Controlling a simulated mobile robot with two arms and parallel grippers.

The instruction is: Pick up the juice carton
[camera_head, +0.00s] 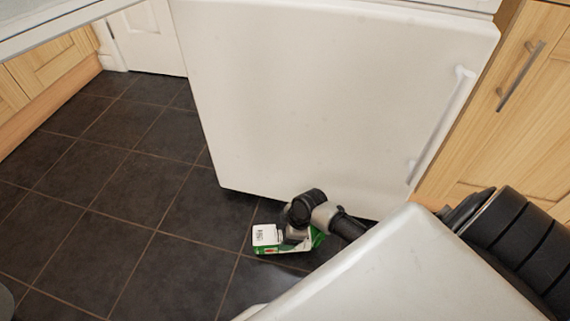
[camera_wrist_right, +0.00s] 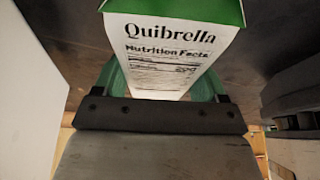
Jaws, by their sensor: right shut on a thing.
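The juice carton (camera_head: 267,235) is white and green and shows low in the head view, just above or on the dark floor; I cannot tell which. My right gripper (camera_head: 298,235) is shut on it, and the wrist hides part of it. In the right wrist view the carton (camera_wrist_right: 168,50) sits between the two fingers of the right gripper (camera_wrist_right: 165,85). Its white side reads "Quibrella" over a nutrition label, with a green band at the top edge of the picture. My left gripper is not in view.
A large white door (camera_head: 320,95) with a long handle (camera_head: 442,125) stands right behind the carton. Wooden cabinets (camera_head: 525,100) flank it on the right, and more wooden cabinets (camera_head: 50,75) line the left. The dark tiled floor (camera_head: 120,205) is clear to the left.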

